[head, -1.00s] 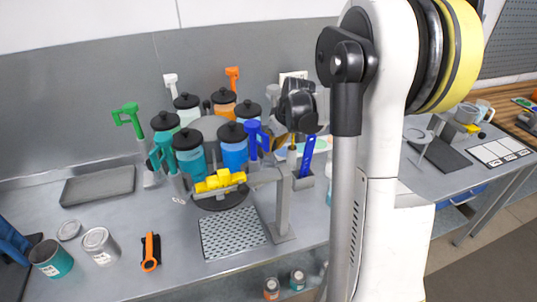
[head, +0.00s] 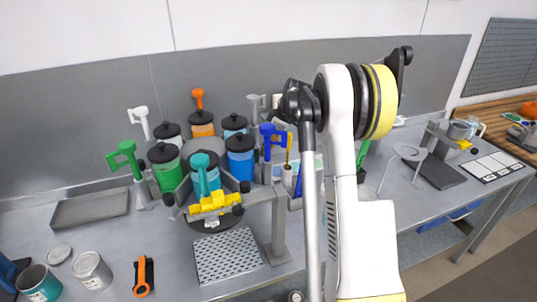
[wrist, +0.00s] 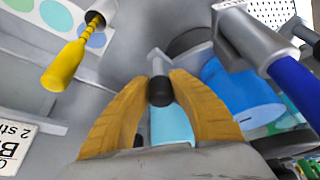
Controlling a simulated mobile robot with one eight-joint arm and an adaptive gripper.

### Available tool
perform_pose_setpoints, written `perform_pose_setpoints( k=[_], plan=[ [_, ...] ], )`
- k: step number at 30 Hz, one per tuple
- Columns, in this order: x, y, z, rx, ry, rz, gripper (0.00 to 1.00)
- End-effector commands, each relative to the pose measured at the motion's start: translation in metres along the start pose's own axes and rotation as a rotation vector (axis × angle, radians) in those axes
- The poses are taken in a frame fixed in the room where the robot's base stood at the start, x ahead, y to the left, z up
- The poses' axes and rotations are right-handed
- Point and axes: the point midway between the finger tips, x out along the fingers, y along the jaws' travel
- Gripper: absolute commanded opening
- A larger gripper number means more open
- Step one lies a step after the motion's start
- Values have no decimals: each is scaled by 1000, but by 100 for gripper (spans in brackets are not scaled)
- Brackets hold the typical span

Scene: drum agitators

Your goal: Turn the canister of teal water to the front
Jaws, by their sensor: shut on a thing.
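In the wrist view my gripper (wrist: 160,90) is shut on a black knob (wrist: 160,93) on a grey peg, beside the blue canister (wrist: 235,92).
A blue handle (wrist: 295,88) stands close to the gripper's right in the wrist view, and a yellow tool (wrist: 66,65) hangs at left. A grey post (head: 278,215) and perforated plate (head: 226,257) stand before the carousel. Cans (head: 92,270) and a flat tray (head: 92,208) lie left.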

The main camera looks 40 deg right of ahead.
Motion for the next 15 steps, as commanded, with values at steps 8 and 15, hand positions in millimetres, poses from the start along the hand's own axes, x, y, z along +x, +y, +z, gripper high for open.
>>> perform_pose_setpoints(
  k=[8, 15],
  plan=[
    [5, 13, -10, -73, 0, -32, 0],
    [7, 18, -14, -102, -1, -45, 0]
  ],
)
